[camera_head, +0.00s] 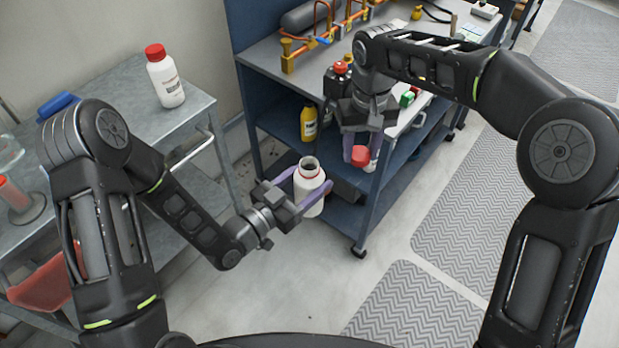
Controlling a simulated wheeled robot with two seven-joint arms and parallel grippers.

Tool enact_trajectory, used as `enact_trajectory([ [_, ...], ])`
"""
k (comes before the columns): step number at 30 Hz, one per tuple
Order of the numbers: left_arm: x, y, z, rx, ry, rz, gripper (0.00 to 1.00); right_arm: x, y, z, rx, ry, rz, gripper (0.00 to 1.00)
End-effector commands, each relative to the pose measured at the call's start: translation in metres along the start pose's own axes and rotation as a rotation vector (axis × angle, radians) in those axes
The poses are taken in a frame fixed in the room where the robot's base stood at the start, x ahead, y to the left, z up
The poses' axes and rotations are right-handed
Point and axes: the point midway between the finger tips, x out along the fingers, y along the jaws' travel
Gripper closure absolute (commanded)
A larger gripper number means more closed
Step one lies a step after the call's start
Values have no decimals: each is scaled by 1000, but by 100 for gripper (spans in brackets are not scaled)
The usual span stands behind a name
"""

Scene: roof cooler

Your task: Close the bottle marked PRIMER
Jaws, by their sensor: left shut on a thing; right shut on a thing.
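A white bottle (308,187) without a cap, its dark mouth open at the top, stands nearly upright in my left gripper (302,190). The purple fingers of the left gripper are shut around its sides, in the air above the floor. My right gripper (362,150) points down and is shut on a red cap (361,156). The cap is above and to the right of the bottle, apart from it. Another white bottle with a red cap (166,78) stands on the left metal table. I cannot read the marking on either bottle.
The grey metal table (115,92) at left holds a blue item (57,104). A blue workbench (262,52) behind the grippers carries copper piping, with a yellow bottle (308,122) on its shelf. Patterned mats (420,310) lie on the floor.

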Motion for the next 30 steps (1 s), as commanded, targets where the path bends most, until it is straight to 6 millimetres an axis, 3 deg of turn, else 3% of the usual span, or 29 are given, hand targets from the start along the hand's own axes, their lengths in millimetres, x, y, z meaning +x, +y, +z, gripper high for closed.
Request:
enact_trajectory([
  [1, 0, 0, -1, 1, 2, 0, 100, -8, -21, -4, -48, 3, 1, 95],
  [6, 0, 0, -1, 1, 2, 0, 100, -34, -78, -9, -204, 4, 0, 95],
  [12, 0, 0, -1, 0, 2, 0, 100, -61, -117, -5, -361, 4, 0, 95],
  [15, 0, 0, -1, 0, 2, 0, 100, -72, -113, -1, -420, 3, 0, 95],
  [30, 0, 0, -1, 0, 2, 0, 100, -68, -112, 3, -459, 1, 0, 95],
])
